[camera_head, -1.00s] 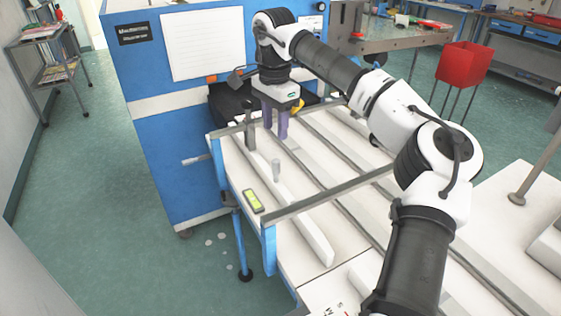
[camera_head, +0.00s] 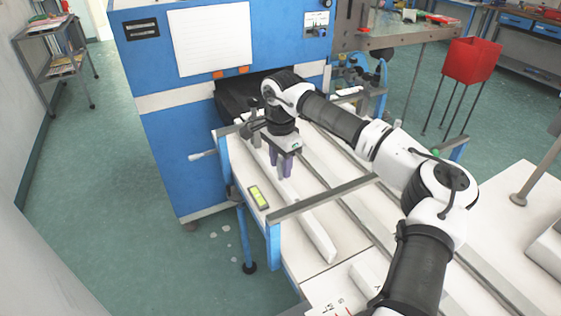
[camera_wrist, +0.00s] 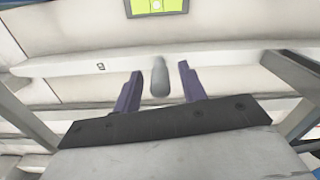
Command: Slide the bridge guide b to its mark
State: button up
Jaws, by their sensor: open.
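The bridge guide b looks like the long pale bar (camera_head: 312,232) lying along the white table in the head view. It also crosses the wrist view (camera_wrist: 75,66), with a small dark letter-like mark on it. A grey rounded peg handle (camera_wrist: 160,77) stands on the bar. My gripper (camera_head: 281,170) has purple fingers spread over the bar. In the wrist view my gripper (camera_wrist: 158,88) is open, with the peg in the gap between the fingers and visible space on both sides. The head view hides the peg behind the fingers. I cannot make out the mark's position.
A yellow-green spirit level (camera_head: 259,197) lies beside the bar; it also shows in the wrist view (camera_wrist: 156,7). A grey crossbar (camera_head: 325,196) spans the table in front. The blue machine (camera_head: 185,150) stands behind. Further rails run parallel on the right.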

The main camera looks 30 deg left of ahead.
grip_shut()
jog(key=w+d, duration=0.2)
jog(key=w, duration=0.3)
jog(key=shift+d, duration=0.4)
grip_release()
jog(key=shift+s, duration=0.1)
notch_tip(320, 180, up, 14)
jog(key=b, duration=0.2)
jog(key=shift+b, duration=0.4)
